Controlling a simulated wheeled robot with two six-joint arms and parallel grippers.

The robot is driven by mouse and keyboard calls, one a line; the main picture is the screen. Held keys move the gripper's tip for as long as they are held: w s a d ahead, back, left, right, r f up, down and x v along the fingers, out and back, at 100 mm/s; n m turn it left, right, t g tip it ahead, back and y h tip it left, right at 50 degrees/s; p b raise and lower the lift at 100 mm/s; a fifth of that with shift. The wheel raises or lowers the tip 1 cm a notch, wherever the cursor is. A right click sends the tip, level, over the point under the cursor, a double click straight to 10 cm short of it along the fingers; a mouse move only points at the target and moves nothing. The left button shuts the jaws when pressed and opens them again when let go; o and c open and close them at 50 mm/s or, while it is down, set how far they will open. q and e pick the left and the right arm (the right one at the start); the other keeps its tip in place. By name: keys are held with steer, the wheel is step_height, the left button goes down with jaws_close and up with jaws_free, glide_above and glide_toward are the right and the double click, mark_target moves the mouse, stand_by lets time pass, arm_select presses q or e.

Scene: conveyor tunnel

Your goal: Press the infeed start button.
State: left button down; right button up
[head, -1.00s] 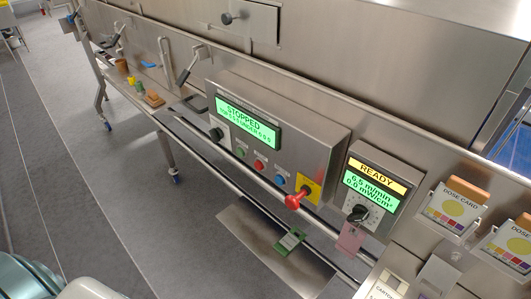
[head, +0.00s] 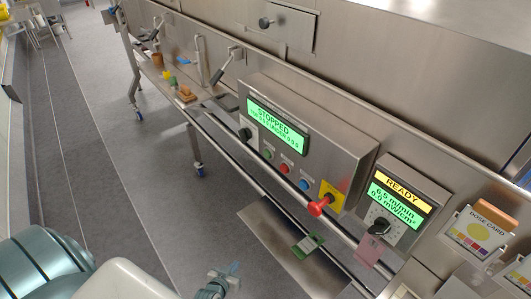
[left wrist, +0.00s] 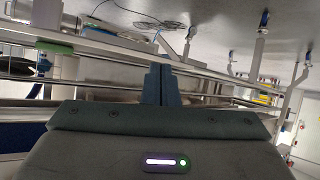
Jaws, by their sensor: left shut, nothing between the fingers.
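The steel control panel (head: 345,163) stands in the middle of the head view. Its green display (head: 275,124) reads STOPPED. Below it sit a black knob (head: 245,134), a green button (head: 268,154), a red button (head: 285,168) and a blue button (head: 304,185). Their labels are too small to read, so which one is the infeed start is not certain. My left gripper (head: 235,268) is at the bottom edge, below and apart from the panel. In the left wrist view its fingers (left wrist: 161,84) are shut together and empty. My right gripper is not in view.
A red mushroom knob on a yellow plate (head: 331,193) sticks out at the panel's right end. A READY unit (head: 403,190) stands right of it. A rail runs below the panel, with a green tag (head: 308,245) near it. Open floor (head: 130,190) lies left.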

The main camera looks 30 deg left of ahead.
mark_target(267, 154)
arm_select(q)
steer(key=w+a+r+n+t+y, duration=0.1)
steer(key=w+r+n+t+y, duration=0.1)
steer(key=r, duration=1)
steer(key=w+a+r+n+t+y+p, duration=0.1)
steer(key=w+r, duration=0.4)
steer(key=r, duration=0.7)
steer(key=w+a+r+n+t+y+p, duration=0.1)
steer(key=w+a+r+n+t+y, duration=0.1)
steer(key=r, duration=1)
steer(key=w+n+t+y, duration=0.1)
steer(key=w+n+t, duration=0.1)
steer(key=t, duration=0.1)
steer(key=shift+r, duration=0.3)
steer(key=shift+w+d, duration=0.1)
steer(key=w+d+b, duration=0.2)
steer(key=w+d, duration=0.1)
steer(key=w, duration=0.5)
steer(key=shift+d, duration=0.2)
steer(key=shift+b, duration=0.3)
